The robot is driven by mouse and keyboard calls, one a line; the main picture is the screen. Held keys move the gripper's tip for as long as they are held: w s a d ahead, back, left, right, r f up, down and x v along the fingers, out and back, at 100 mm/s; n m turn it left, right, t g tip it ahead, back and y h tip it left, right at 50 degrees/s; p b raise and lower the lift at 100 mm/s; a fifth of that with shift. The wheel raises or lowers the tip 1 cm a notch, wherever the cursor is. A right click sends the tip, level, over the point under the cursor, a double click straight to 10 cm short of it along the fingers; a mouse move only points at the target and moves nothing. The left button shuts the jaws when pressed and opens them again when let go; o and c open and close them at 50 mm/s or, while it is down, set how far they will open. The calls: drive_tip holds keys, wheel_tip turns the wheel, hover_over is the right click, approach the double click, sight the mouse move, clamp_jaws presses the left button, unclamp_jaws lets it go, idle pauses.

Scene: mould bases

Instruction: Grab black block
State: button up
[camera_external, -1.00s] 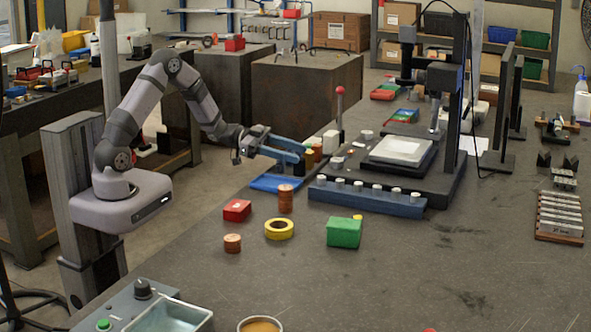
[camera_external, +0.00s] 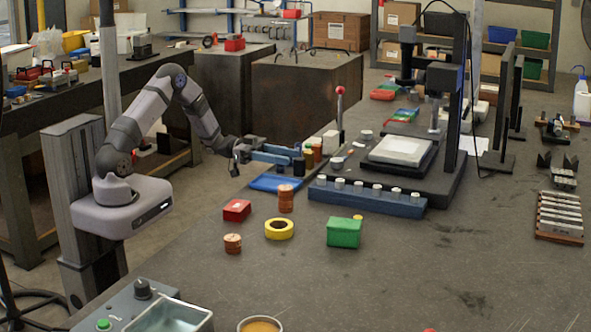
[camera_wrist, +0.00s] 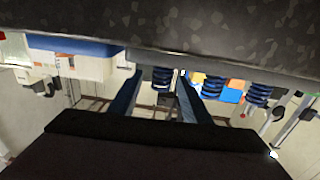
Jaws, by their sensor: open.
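A small dark upright piece (camera_external: 299,168), the likeliest black block, stands on the bench just below my gripper's fingertips. Its exact shape is too small to tell. My gripper (camera_external: 296,154) has long blue fingers pointing right, held low above the bench. In the wrist view, my gripper (camera_wrist: 158,76) is open, with its two fingers apart. A dark ribbed piece (camera_wrist: 161,78) shows in the gap between them, and I cannot tell whether it is touched. Two similar dark ribbed pieces (camera_wrist: 212,87) (camera_wrist: 258,95) stand to the right of the fingers.
Brown and orange spools (camera_external: 308,159) stand just beyond the fingertips. A blue tray (camera_external: 275,183) lies below the gripper. A long blue bar with white knobs (camera_external: 367,200) and a black press (camera_external: 455,150) stand to the right.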

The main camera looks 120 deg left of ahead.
sight(300, 159)
drive_tip(key=shift+w+p, duration=1.1)
drive_tip(key=shift+w, duration=1.45)
drive_tip(key=shift+c, duration=0.6)
clamp_jaws()
